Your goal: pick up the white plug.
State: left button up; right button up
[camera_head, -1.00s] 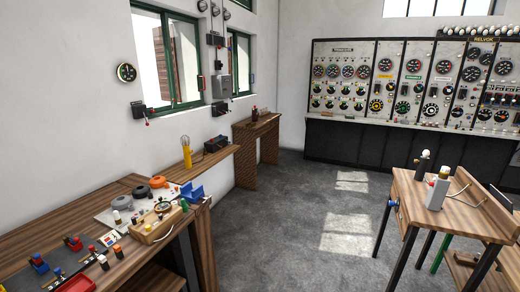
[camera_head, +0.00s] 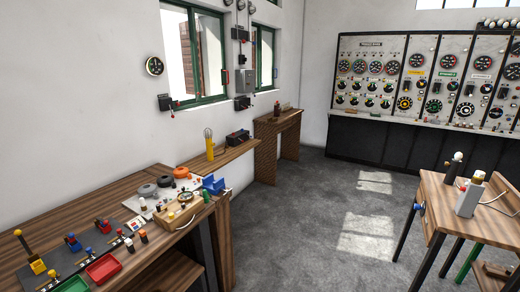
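Neither of my grippers is in view. I cannot tell for certain which item is the white plug. A small pale piece (camera_head: 142,203) stands on the white board on the left workbench (camera_head: 205,225), too small to make out. A white block with a pale top (camera_head: 468,198) stands on the small wooden table (camera_head: 445,205) at the right, with a white cable beside it. A dark piece with a white round top (camera_head: 453,168) stands just behind that block.
The workbench also holds a wooden box with a dial (camera_head: 181,210), a blue holder (camera_head: 213,185), a red tray (camera_head: 103,268) and a green tray (camera_head: 72,286). A yellow lamp (camera_head: 209,145) stands on the shelf behind. The grey floor (camera_head: 310,220) between bench and table is open.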

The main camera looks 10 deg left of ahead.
aim_at(142, 204)
jog(key=u, duration=1.25)
jog(key=i+l+u, duration=0.3)
jog(key=l, duration=0.8)
jog(key=i+l+u, duration=0.1)
jog(key=l+u, duration=0.15)
jog(key=l, duration=0.85)
jog(key=l+u, duration=0.3)
jog(key=l, duration=0.85)
